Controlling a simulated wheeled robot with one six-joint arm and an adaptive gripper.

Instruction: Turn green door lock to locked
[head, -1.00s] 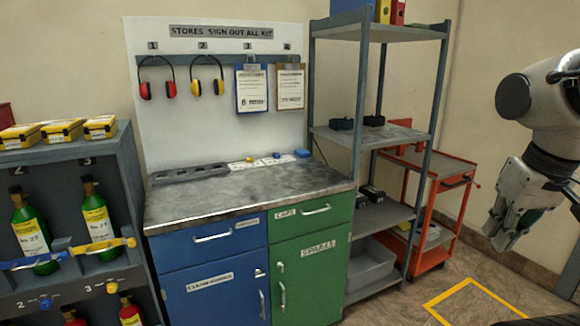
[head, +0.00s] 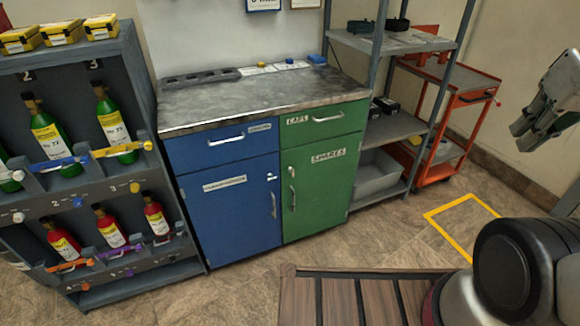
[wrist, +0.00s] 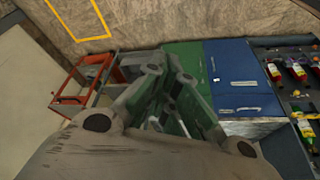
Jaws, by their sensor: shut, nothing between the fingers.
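The green cabinet door (head: 318,195), labelled SPARES, is closed. Its small silver lock (head: 291,172) sits near the door's upper left corner and looks upright, with the door's bar handle (head: 293,199) below it. The exact turn of the lock is too small to read surely. My gripper (head: 518,133) is at the right edge of the head view, well right of the green door and touching nothing. In the wrist view my gripper (wrist: 174,62) is shut and empty, with the green door (wrist: 188,62) behind it.
The blue door (head: 232,210) beside it has its own lock (head: 272,177). A wooden slatted top (head: 340,300) is in the foreground. Right stand a grey shelf (head: 395,127) and an orange trolley (head: 455,100). The bottle rack (head: 130,30) is at left.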

